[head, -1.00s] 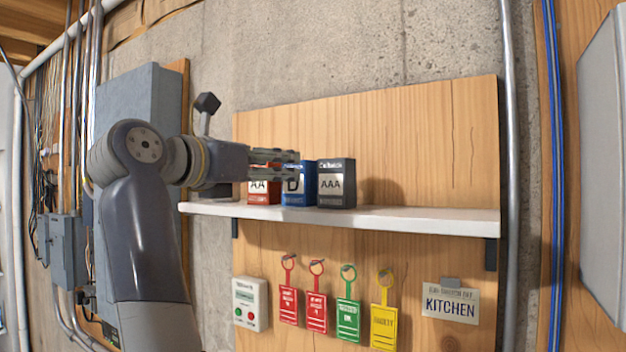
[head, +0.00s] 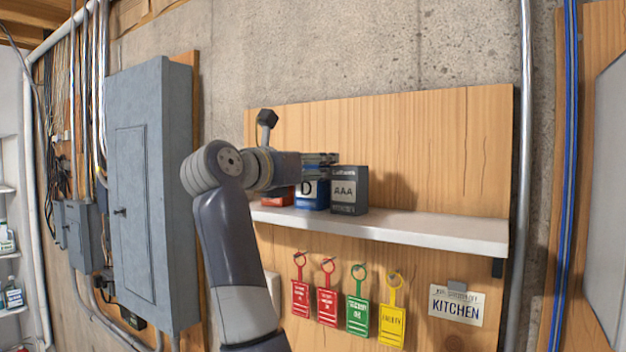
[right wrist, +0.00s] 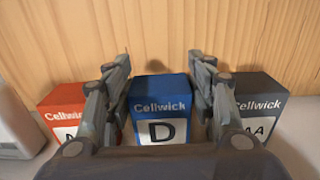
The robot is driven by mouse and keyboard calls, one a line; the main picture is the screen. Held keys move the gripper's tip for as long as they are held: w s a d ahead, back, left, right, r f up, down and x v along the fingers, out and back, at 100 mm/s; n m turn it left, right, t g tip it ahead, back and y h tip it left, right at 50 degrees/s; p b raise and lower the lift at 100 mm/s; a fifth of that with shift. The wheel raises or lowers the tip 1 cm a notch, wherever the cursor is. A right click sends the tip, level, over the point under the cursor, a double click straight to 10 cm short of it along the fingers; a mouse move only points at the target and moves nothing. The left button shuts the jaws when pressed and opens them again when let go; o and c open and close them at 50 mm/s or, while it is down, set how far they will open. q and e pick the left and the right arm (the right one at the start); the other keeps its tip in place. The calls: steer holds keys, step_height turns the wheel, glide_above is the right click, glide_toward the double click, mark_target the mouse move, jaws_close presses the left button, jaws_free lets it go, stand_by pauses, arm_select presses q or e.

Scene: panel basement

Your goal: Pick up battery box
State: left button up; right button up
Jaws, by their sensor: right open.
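Three battery boxes stand in a row on a white shelf (head: 430,230). The red box (head: 280,200) is mostly hidden behind my arm. The blue D box (head: 313,193) is in the middle, and the dark grey AAA box (head: 348,190) is on the right. My right gripper (head: 336,160) is in front of the D box's upper part. In the right wrist view, its open fingers (right wrist: 160,62) are either side of the blue D box (right wrist: 161,108); contact cannot be told. The red box (right wrist: 65,105) and grey box (right wrist: 258,105) stand outside the fingers. My left gripper is not in view.
A wooden board (head: 440,140) backs the shelf. The shelf is clear right of the boxes. A pale object (right wrist: 17,125) sits left of the red box. Red, green and yellow tags (head: 357,305) hang below the shelf. A grey electrical panel (head: 145,190) stands left.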

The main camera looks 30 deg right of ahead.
steer(key=c, duration=0.9)
steer(key=shift+o, duration=0.2)
